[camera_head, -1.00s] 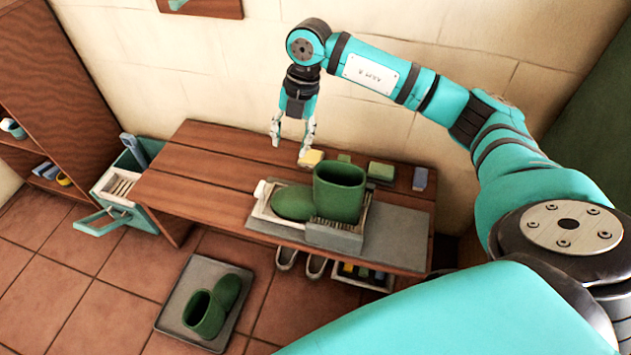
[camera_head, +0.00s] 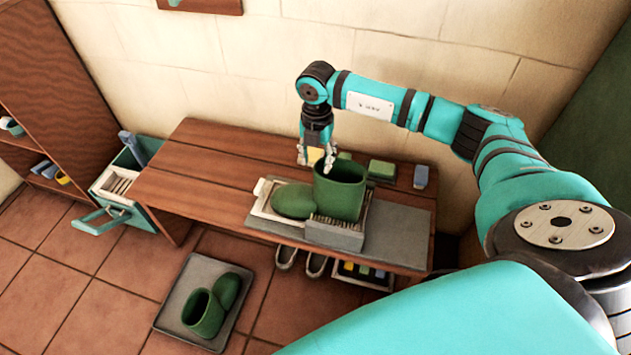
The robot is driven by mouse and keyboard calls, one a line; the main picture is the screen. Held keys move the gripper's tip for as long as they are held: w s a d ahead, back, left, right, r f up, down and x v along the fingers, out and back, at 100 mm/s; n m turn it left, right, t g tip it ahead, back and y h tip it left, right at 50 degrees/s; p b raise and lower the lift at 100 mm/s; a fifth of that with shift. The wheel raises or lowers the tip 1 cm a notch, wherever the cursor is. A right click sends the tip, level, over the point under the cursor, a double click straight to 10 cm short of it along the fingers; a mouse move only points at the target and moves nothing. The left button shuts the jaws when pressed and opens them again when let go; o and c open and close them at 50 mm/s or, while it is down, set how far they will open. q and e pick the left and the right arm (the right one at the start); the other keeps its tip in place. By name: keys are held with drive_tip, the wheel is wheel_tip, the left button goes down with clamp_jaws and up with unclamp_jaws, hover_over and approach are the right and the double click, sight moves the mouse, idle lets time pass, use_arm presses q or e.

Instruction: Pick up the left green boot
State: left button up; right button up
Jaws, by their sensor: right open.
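One green boot (camera_head: 342,192) rests in a light rack on the wooden bench, its shaft opening up and its rounded foot pointing left. Another green boot (camera_head: 204,314) sits farther left, in a grey tray (camera_head: 185,276) on the floor. My right gripper (camera_head: 314,163) points down over the back of the bench, just behind and left of the bench boot's opening. It is open, and its right finger overlaps the boot's rim in the picture; I cannot tell whether they touch. My left gripper is not in view.
A yellow block (camera_head: 315,155) shows between my right fingers. Pale shoes and a crate are under the bench (camera_head: 200,180). A teal drawer (camera_head: 105,218) stands open at left.

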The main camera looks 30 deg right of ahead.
sight(317, 171)
drive_tip(key=f, duration=0.4)
drive_tip(key=shift+s+a+f, duration=0.1)
drive_tip(key=shift+s+f, duration=0.1)
drive_tip(key=shift+s, duration=0.1)
drive_tip(key=shift+f, duration=0.4)
drive_tip(key=c, duration=0.3)
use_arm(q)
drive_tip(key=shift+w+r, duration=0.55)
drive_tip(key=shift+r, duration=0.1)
use_arm(e)
clamp_jaws()
drive_tip(key=shift+w+r, duration=0.1)
drive_tip(key=shift+r, duration=0.05)
